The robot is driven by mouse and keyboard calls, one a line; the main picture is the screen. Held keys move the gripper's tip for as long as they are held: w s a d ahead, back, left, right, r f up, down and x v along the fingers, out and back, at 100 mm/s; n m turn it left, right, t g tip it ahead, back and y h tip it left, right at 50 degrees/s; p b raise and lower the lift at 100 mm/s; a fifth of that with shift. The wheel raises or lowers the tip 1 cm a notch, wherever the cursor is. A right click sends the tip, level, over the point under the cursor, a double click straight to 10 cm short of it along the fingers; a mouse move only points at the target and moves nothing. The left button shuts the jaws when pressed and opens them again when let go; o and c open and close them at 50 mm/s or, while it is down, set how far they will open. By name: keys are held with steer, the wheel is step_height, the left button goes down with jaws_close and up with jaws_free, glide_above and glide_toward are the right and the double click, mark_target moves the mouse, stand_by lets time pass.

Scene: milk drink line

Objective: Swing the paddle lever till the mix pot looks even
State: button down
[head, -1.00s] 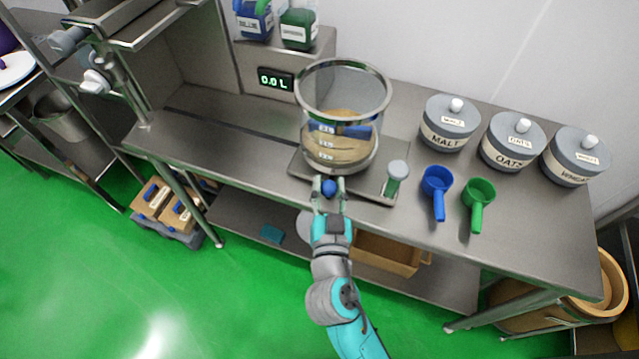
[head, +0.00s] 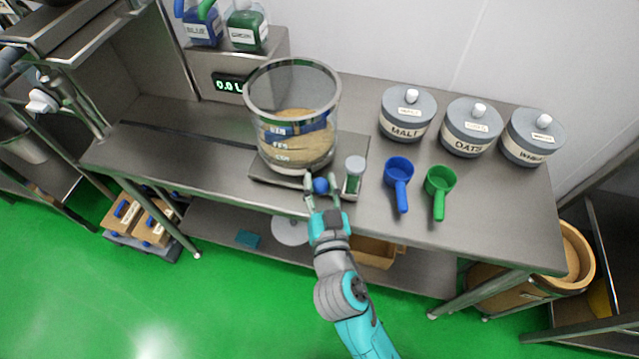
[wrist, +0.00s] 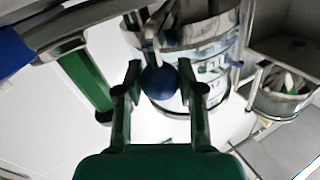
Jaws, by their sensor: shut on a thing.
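The mix pot (head: 328,105) is a clear vessel with a metal rim and level labels, standing on a metal plate on the bench. Inside it are a tan mix (head: 290,150) and a blue paddle (head: 310,123). Whether the mix is one even shade is hard to tell through the labels. The paddle lever ends in a blue ball knob (head: 321,185) at the pot's front, which also shows in the wrist view (wrist: 160,80). My gripper (head: 322,187) is shut on this knob, with one finger on each side. The lever's rod is mostly hidden in the head view.
A green shaker (head: 353,180) with a grey cap stands close to the right of my gripper. Blue (head: 398,175) and green (head: 439,182) scoops lie further right, before several grey lidded tubs (head: 407,112). A display (head: 229,86) behind the pot reads 0.0 L.

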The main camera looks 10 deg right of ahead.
steer(key=shift+d+f, duration=0.1)
steer(key=c, duration=0.7)
jaws_free()
steer(key=shift+s, duration=0.1)
steer(key=s, duration=1.1)
steer(key=shift+s+d, duration=0.3)
steer(key=shift+s, duration=0.1)
